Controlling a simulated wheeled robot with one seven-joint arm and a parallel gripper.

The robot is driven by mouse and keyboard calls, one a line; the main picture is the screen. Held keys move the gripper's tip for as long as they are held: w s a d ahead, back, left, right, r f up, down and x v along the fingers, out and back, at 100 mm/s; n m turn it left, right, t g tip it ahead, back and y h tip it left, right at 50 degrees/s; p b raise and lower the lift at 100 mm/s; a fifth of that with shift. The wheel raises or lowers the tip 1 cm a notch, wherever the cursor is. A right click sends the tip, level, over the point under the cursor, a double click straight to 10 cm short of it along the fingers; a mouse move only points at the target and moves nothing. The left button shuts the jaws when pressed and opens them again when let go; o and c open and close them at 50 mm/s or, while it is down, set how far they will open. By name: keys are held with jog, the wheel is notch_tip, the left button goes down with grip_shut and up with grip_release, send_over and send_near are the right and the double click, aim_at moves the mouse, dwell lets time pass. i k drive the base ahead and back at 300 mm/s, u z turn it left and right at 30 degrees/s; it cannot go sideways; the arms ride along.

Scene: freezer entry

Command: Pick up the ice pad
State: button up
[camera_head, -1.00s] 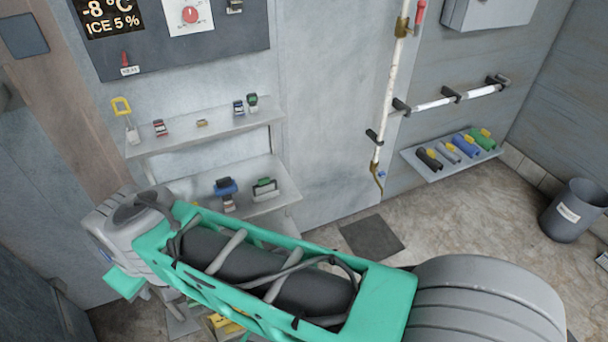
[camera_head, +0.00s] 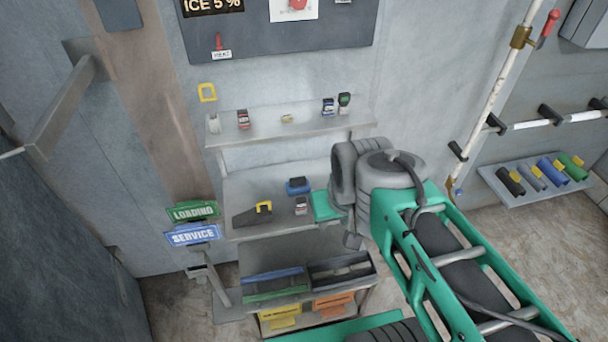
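I cannot tell for sure which item is the ice pad. A small blue item (camera_head: 299,186) lies on the middle shelf (camera_head: 262,228), close to the left of my arm's grey joint. A dark wedge-shaped item with a yellow handle (camera_head: 263,208) and a small red-and-white item (camera_head: 301,206) are near it. Flat blue and green pieces (camera_head: 273,288) show in the lower unit, beside a dark open tray (camera_head: 342,270). My green arm covers the right end of the middle shelf. My gripper is not visible.
The upper shelf (camera_head: 290,122) holds several small items. LOADING (camera_head: 193,211) and SERVICE (camera_head: 192,235) signs stand at left. Yellow (camera_head: 281,317) and orange (camera_head: 334,304) items sit low. A side shelf (camera_head: 532,190) holds coloured cylinders. A white vertical pipe (camera_head: 496,95) stands at right.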

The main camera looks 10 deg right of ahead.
aim_at(299, 185)
jog(key=i, duration=0.3)
jog(key=k, duration=1.65)
jog(key=u, duration=1.15)
jog(key=i, duration=1.45)
jog(key=z, duration=1.05)
jog(key=i, duration=0.5)
jog(key=u, duration=0.05)
